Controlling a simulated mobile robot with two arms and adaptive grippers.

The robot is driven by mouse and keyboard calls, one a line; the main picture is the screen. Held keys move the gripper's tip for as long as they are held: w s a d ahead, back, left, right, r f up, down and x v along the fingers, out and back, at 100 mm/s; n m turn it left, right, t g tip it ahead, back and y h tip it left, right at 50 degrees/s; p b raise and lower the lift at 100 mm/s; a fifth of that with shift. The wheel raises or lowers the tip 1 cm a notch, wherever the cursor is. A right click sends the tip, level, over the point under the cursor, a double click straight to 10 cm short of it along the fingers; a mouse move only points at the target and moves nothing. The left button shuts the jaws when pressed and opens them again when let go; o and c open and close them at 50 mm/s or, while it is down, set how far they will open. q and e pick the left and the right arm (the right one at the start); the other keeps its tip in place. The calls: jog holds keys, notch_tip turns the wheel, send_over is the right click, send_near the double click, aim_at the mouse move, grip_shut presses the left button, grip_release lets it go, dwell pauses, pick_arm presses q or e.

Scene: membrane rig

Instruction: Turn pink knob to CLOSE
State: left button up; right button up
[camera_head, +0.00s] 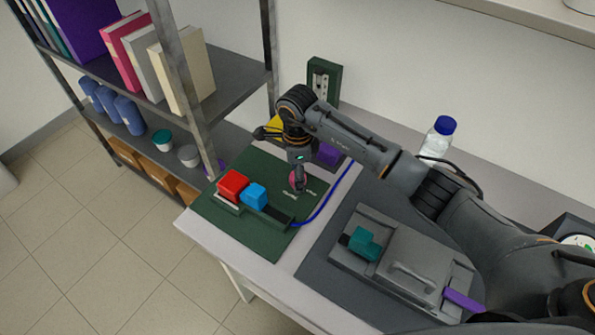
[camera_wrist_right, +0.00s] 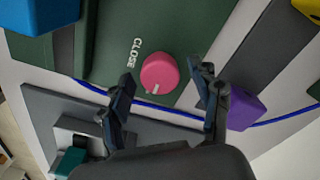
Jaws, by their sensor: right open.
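The round pink knob (camera_head: 296,179) stands on the dark green board (camera_head: 222,204), partly hidden by my right gripper in the head view. In the right wrist view the pink knob (camera_wrist_right: 160,72) lies between and slightly beyond my right gripper's fingertips (camera_wrist_right: 165,80). The fingers are spread apart, with visible room on both sides of the knob. A short white mark shows on the knob's lower edge in that view. The white word CLOSE (camera_wrist_right: 134,53) is printed on the board left of the knob. My left gripper is in neither view.
A red block (camera_head: 233,184) and a blue block (camera_head: 254,195) sit on the board left of the knob. A blue cable (camera_head: 325,207) runs past the board's right side. A purple block (camera_wrist_right: 246,109) is close to my right finger. A shelf rack stands at left.

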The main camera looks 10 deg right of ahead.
jog(key=c, duration=1.1)
jog(key=shift+c, duration=0.2)
